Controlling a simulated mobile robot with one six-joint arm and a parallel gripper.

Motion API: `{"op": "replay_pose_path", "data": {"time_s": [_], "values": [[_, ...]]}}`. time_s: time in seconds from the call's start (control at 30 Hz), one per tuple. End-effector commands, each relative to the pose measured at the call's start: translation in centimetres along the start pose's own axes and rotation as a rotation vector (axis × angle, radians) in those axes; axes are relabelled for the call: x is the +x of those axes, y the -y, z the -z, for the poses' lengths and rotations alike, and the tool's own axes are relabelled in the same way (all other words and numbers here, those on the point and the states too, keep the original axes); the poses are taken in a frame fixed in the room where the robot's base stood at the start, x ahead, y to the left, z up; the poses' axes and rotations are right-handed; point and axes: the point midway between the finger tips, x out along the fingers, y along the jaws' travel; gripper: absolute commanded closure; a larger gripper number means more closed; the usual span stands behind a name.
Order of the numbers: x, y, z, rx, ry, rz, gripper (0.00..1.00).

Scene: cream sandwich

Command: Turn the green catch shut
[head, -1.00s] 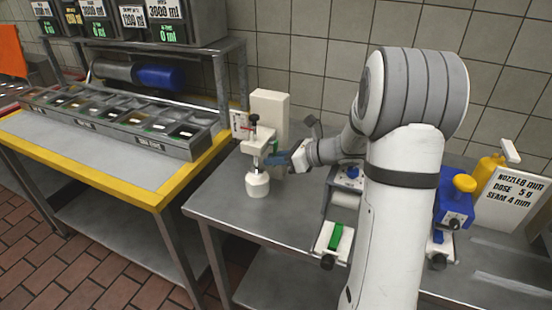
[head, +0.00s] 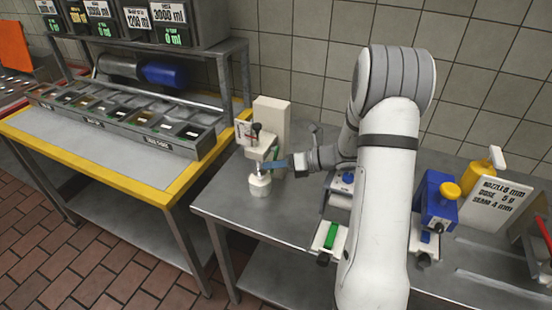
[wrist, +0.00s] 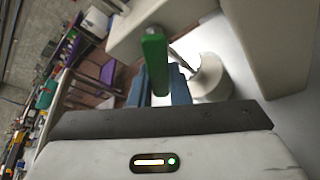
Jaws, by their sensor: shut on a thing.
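The green catch (wrist: 154,62) is a short upright green bar in the wrist view, between the blue fingers of my gripper (wrist: 159,88). My gripper is shut on it. In the head view my gripper (head: 272,165) reaches in from the right to the front of a small white machine (head: 270,112) with a black knob on top. The catch itself is not clear in the head view. A round white pot (head: 260,186) sits under the machine's head, just below my fingers. It also shows in the wrist view (wrist: 212,80), right of the catch.
A white block with a green bar (head: 330,236) lies at the bench's front. A blue device with a yellow knob (head: 437,202) and a white sign (head: 495,200) stand to the right.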

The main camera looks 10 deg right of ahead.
Motion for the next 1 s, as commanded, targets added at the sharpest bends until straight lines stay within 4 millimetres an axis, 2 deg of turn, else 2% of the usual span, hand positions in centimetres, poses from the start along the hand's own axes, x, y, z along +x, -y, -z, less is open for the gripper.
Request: {"op": "replay_pose_path", "data": {"time_s": [0.5, 0.53, 0.7, 0.8, 1.0], "values": [[0.06, -0.20, -0.07, 0.025, 0.002, -0.014, 1.00], [0.06, -0.20, -0.07, 0.025, 0.002, -0.014, 0.83], [0.03, -0.17, -0.05, 0.025, 0.001, -0.013, 0.69], [0.01, -0.15, -0.04, 0.025, 0.001, -0.012, 0.62], [-0.01, -0.15, -0.05, 0.025, 0.001, -0.012, 0.62]]}}
